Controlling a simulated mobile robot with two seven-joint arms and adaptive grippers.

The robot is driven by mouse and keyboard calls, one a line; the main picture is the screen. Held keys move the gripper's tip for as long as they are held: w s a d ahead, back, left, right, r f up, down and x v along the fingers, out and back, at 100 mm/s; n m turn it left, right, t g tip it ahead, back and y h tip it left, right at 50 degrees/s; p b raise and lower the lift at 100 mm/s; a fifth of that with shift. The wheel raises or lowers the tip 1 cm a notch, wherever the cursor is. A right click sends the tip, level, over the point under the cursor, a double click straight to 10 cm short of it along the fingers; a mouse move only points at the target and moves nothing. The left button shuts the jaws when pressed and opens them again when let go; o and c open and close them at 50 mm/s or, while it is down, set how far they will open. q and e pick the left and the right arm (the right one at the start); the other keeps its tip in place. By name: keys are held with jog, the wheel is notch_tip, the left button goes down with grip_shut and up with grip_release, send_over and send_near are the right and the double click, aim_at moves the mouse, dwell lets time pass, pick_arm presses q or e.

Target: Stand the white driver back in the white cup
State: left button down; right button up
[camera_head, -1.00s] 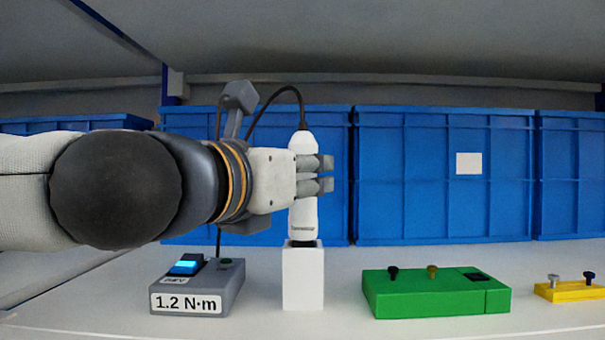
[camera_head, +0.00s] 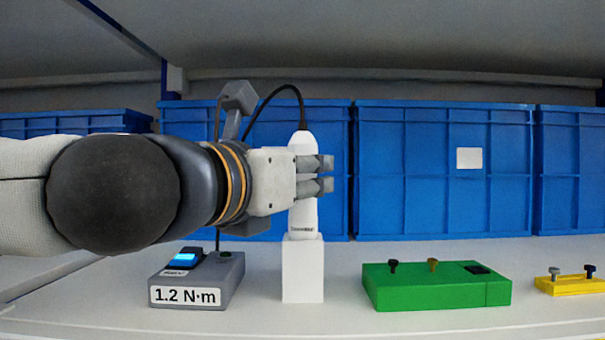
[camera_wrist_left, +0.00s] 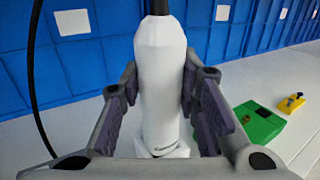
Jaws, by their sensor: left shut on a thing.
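The white driver (camera_head: 302,213) is upright, with a dark cable leaving its top. My left gripper (camera_head: 325,175) is shut around the driver's body from the left. The white cup (camera_head: 303,272) is a square white block directly below the driver. The driver's lower end meets the cup's top, and its tip is hidden, apparently inside the cup. In the left wrist view the driver (camera_wrist_left: 160,85) stands between the two fingers (camera_wrist_left: 158,100), and only a little of the cup shows beneath it. My right gripper is not in view.
A grey box (camera_head: 197,280) labelled 1.2 N·m stands left of the cup. A green block (camera_head: 435,287) with screws and a small yellow block (camera_head: 570,287) stand to the right. Blue crates (camera_head: 445,170) line the back. The table front is clear.

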pick_arm(q)
jog(key=c, duration=1.1)
grip_release()
jog(key=shift+f, duration=0.1)
jog(key=v, duration=1.2)
